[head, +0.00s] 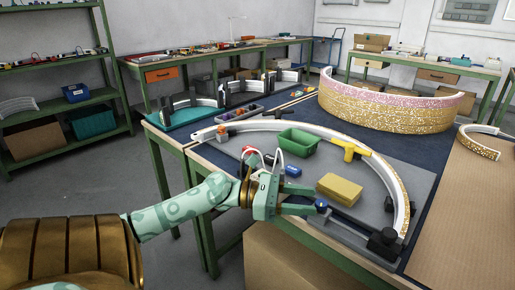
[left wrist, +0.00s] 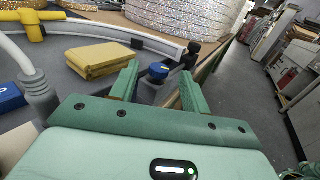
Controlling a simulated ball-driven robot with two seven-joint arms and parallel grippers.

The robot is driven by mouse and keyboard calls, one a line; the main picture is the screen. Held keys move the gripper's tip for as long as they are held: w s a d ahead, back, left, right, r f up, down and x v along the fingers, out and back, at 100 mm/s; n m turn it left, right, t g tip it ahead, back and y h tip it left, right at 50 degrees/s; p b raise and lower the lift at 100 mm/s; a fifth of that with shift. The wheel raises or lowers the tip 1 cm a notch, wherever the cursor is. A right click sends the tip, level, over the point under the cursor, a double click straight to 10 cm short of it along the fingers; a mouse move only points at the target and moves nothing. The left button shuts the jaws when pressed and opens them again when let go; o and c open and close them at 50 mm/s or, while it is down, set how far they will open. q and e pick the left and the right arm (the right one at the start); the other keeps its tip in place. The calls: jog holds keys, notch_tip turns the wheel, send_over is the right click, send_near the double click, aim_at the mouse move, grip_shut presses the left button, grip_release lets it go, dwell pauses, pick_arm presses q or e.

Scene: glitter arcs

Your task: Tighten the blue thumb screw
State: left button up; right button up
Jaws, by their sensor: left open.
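The blue thumb screw (head: 321,205) sits at the near end of the work board, by a black clamp block (head: 384,240). In the left wrist view the blue knob (left wrist: 158,71) shows in the gap between my fingertips, slightly beyond them. My left gripper (head: 313,201) is open, its green fingers pointing at the screw from the left. The fingers also show in the left wrist view (left wrist: 160,80), with no visible contact on the knob.
A white glittered arc (head: 398,190) curves around the board. A cardboard box (head: 290,262) stands below the table front.

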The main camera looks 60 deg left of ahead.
pick_arm(q)
jog(key=p+v, duration=0.3)
jog(key=v, duration=0.7)
pick_arm(e)
jog(key=a+r, duration=0.1)
jog(key=s+a+r+m, duration=0.1)
jog(key=shift+a+r+y, duration=0.1)
jog(key=shift+r+y, duration=0.2)
jog(key=shift+r, duration=0.05)
pick_arm(q)
jog(key=shift+s+a, duration=0.1)
